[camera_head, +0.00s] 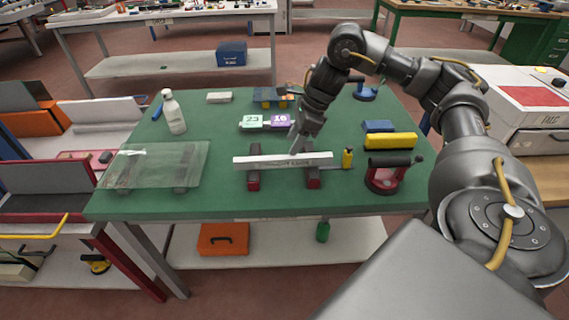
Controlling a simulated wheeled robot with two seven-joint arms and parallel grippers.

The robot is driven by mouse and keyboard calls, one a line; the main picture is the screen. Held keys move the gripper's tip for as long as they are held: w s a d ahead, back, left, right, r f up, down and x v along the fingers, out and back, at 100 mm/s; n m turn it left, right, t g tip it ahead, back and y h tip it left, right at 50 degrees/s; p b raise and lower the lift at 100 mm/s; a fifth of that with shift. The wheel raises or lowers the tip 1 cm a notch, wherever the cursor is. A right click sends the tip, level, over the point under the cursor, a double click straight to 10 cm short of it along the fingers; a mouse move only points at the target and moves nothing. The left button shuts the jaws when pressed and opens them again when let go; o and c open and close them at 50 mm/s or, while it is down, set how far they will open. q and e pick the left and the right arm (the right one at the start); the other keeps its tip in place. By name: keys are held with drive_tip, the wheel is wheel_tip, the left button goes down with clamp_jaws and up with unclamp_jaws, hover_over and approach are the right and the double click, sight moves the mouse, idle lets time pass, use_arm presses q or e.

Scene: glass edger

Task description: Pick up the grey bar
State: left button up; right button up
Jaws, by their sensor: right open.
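The grey bar (265,162) is long and light grey, with dark lettering along its front face. It lies level across two dark red supports, a left one (253,180) and a right one (313,179), on the green table. My right gripper (297,147) comes down from above, just behind the bar and right of its middle. Its jaws are open and seem very near the bar's top edge; I cannot tell whether they touch or straddle it. The bar partly hides the fingertips. My left gripper is not in view.
A glass pane (160,165) rests on supports at the left. A white bottle (174,112) stands behind it. The green front strip is clear.

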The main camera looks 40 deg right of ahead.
sight(288, 156)
drive_tip(key=shift+f, duration=0.65)
drive_tip(key=shift+a, duration=0.1)
drive_tip(key=x, duration=0.5)
drive_tip(key=shift+s+f, duration=0.1)
drive_tip(key=shift+f, duration=0.1)
drive_tip(key=shift+r, duration=0.1)
clamp_jaws()
